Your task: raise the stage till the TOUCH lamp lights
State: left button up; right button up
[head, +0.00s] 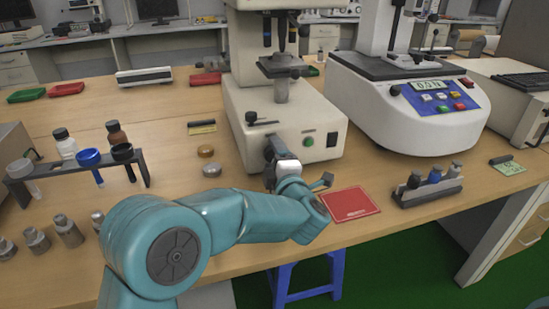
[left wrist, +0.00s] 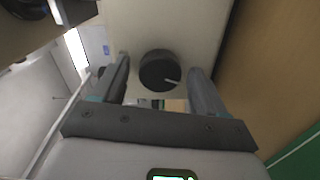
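A cream tester (head: 262,112) stands at the middle of the bench. Its small dark stage (head: 282,68) sits on a short column below the hanging tips of the head. A green round light or button (head: 308,142) is on its front; I cannot read a TOUCH label. My left gripper (head: 271,150) is at the front of the base. In the left wrist view, a black round knob (left wrist: 159,71) with a white mark lies between the fingers of the left gripper (left wrist: 158,80), which are open with gaps on both sides. In the head view the gripper hides this knob. My right gripper is out of view.
A larger white tester (head: 420,115) with a display stands to the right. A red mat (head: 350,204) and a holder with bottles (head: 428,190) lie near the front edge. A vial rack (head: 75,165) and metal pieces (head: 68,231) are at the left.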

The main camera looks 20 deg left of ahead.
pick_arm(q)
jog(key=p+v, duration=0.1)
jog(key=v, duration=1.5)
jog(key=shift+s+d, duration=0.1)
dwell(1.5)
